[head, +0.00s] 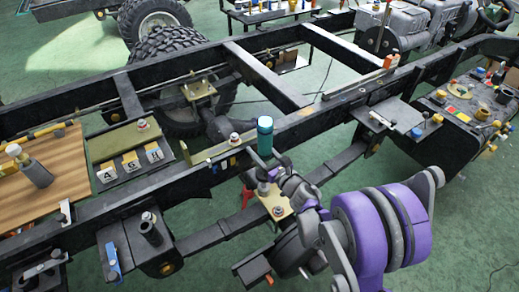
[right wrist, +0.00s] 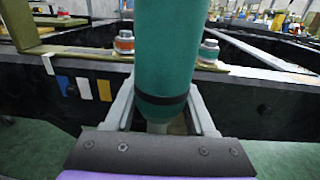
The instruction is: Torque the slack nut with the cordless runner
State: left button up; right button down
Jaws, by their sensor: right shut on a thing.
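My right gripper (head: 264,180) is shut on an upright teal cylinder (head: 265,137) with a dark band, which I take to be the cordless runner. It fills the middle of the right wrist view (right wrist: 162,50), between the two grey fingers (right wrist: 160,115). A nut on a stud (right wrist: 124,42) with an orange-red band stands behind it to the left, and another nut (right wrist: 208,50) to the right. In the head view a nut (head: 234,138) sits on the rail left of the cylinder. I cannot tell which nut is slack. My left gripper is not in view.
The black chassis frame (head: 330,110) crosses the view. A grey tool (head: 35,172) stands on a wooden board (head: 65,170). A tan plate with a nut (head: 278,210) is near my right arm.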

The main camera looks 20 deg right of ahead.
dwell(0.9)
jog(key=shift+r+p, duration=1.15)
jog(key=shift+r, duration=0.35)
notch_tip(320, 180, up, 5)
jog(key=p, duration=0.3)
